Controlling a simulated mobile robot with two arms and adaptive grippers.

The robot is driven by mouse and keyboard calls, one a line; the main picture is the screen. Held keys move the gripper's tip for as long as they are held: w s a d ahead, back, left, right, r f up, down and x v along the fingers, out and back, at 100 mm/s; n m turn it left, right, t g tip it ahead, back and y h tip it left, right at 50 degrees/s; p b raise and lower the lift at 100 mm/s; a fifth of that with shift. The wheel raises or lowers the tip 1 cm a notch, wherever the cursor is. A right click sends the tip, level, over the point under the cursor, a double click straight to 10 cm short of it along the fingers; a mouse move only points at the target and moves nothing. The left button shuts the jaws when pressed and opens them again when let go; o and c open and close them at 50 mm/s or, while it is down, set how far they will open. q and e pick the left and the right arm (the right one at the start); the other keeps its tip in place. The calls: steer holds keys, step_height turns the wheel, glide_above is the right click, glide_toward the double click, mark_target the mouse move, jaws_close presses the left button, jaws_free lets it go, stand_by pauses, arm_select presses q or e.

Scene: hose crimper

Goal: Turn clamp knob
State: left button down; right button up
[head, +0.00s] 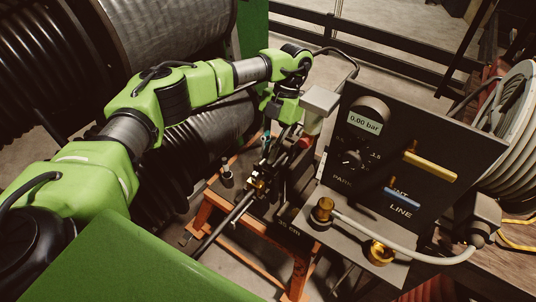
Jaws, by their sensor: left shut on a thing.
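My left arm reaches in from the left across the picture, and its wrist bends down over the crimper bench. The left gripper (271,152) is dark and points down beside the crimper's clamp area. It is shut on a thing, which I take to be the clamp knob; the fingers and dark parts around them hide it. A brass fitting (258,184) and a dark rod (224,222) lie just below the gripper. A small black upright part (227,174) stands apart to the left. My right gripper is not in view.
A dark control panel (395,165) stands right of the gripper, with a 0.00 bar display (364,122), a yellow handle (430,167) and a blue handle (404,200). A grey hose (400,250) curves in front. An orange stand (262,232) supports the bench. Large black coils (85,70) fill the left.

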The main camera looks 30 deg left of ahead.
arm_select(q)
steer(key=m, duration=0.2)
steer(key=m+y+b, duration=0.1)
steer(key=m+t+y, duration=0.1)
steer(key=m, duration=0.1)
steer(key=shift+d+m+b, duration=0.3)
steer(key=shift+b, duration=0.1)
steer(key=m, duration=0.1)
steer(key=m+t+b, duration=0.1)
steer(key=m, duration=0.1)
steer(key=m+y, duration=0.1)
steer(key=m, duration=0.1)
steer(key=shift+s+d+t+b, duration=0.15)
steer(key=shift+s+t+b, duration=0.15)
steer(key=shift+t+b, duration=0.1)
steer(key=shift+r+m, duration=0.1)
steer(key=shift+m, duration=0.3)
steer(key=c, duration=2.1)
jaws_free()
steer(key=shift+c, duration=0.2)
steer(key=v, duration=1.2)
steer(key=shift+d, duration=0.2)
